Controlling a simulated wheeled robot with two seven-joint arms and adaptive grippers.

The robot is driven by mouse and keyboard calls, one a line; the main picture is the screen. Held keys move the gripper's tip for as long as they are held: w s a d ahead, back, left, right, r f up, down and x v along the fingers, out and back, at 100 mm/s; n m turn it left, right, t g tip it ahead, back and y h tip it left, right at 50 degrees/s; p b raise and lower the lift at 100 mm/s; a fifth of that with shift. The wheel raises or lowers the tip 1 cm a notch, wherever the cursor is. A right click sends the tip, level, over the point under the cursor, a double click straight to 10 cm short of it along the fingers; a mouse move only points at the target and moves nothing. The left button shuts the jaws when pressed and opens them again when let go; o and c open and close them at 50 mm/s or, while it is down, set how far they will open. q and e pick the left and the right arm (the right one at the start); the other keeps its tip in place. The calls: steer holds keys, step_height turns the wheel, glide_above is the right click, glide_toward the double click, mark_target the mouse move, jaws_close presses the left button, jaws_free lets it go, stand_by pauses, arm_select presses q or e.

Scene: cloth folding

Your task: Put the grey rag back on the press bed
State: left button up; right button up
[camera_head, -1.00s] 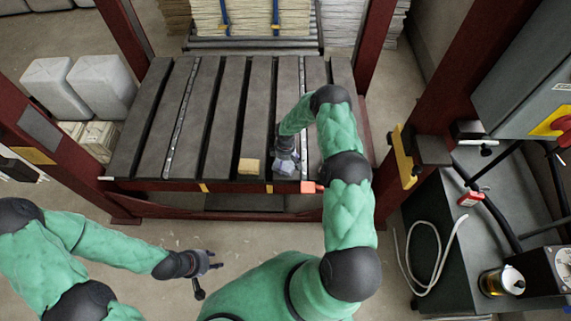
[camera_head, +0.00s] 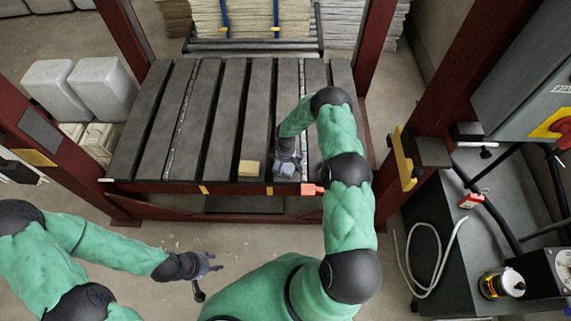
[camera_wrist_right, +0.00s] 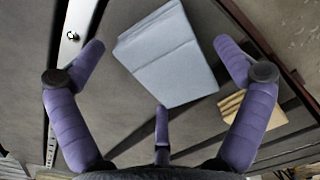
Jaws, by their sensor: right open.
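The grey rag (camera_wrist_right: 170,52) is a folded, flat, blue-grey pad. In the right wrist view it lies on the slatted press bed (camera_wrist_right: 120,100), at the bed's front part. My right gripper (camera_wrist_right: 160,58) is open, with its purple fingers spread on either side of the rag and a third finger below it; I cannot tell whether any finger touches it. In the head view my right gripper (camera_head: 285,165) is low over the front right of the press bed (camera_head: 137,140), and hides most of the rag. My left gripper (camera_head: 208,268) is open and empty, in front of the bed, over the floor.
A small tan block (camera_head: 249,168) lies on the bed's front edge, left of my right gripper; it also shows in the right wrist view (camera_wrist_right: 262,108). Red frame posts flank the bed. A side bench (camera_head: 420,225) with cable and can stands right. The bed's left and back are clear.

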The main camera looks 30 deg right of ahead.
step_height(320, 180, up, 11)
steer(key=p, duration=0.4)
steer(key=s+a+m+y, duration=0.2)
steer(key=s+a, duration=0.4)
steer(key=a, duration=0.3)
steer(key=s+a+m+y, duration=0.2)
steer(key=s+a, duration=0.3)
steer(key=a, duration=0.3)
steer(key=s+a+r+m, duration=0.1)
steer(key=s+a+m, duration=0.1)
steer(key=s, duration=0.5)
steer(key=s+a+r+m, duration=0.1)
steer(key=s+a+m, duration=0.2)
steer(key=s, duration=0.4)
steer(key=shift+s+a+r+m, duration=0.15)
steer(key=shift+a+r+m, duration=0.2)
steer(key=shift+a, duration=0.55)
